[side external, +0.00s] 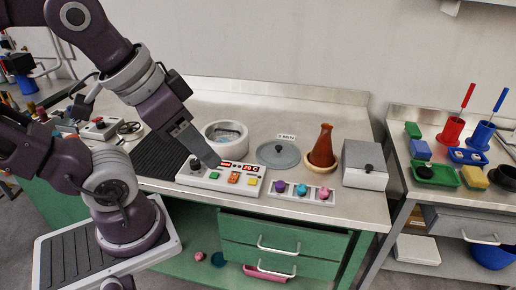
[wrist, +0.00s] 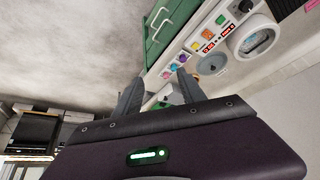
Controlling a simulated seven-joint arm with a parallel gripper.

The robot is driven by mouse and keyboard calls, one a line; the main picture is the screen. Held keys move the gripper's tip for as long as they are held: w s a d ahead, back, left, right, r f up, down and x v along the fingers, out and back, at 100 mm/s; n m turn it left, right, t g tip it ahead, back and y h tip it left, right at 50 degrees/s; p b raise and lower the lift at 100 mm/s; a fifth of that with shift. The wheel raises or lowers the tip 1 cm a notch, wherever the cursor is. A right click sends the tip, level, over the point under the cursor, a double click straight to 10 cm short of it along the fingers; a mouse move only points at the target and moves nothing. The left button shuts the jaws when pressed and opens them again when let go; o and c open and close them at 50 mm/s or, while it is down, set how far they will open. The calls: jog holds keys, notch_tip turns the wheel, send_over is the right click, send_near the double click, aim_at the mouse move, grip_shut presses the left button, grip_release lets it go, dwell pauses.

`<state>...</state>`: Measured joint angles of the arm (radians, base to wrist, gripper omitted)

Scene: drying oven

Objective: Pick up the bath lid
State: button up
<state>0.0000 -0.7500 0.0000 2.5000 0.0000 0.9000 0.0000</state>
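The bath lid (side external: 278,153) is a flat grey disc with a small dark knob, lying on the steel bench to the right of the bath. It also shows in the wrist view (wrist: 211,65), beyond the fingers. The white round bath (side external: 226,139) stands uncovered; its open top also shows in the wrist view (wrist: 257,40). My gripper (side external: 213,163) is over the control panel in front of the bath, left of the lid and apart from it. In the wrist view my gripper (wrist: 157,88) has its two fingers spread with nothing between them.
The control panel (side external: 222,178) has a red display and coloured buttons. A strip with coloured knobs (side external: 302,192) lies in front of the lid. A label stands behind the lid.

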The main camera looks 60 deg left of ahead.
jog(key=n+g, duration=0.6)
jog(key=n, duration=1.2)
send_over(279, 147)
notch_tip(279, 147, down, 19)
jog(key=shift+s+r, duration=0.1)
notch_tip(279, 147, down, 7)
jog(key=shift+a+f, duration=0.1)
jog(key=shift+a, duration=0.05)
grip_shut()
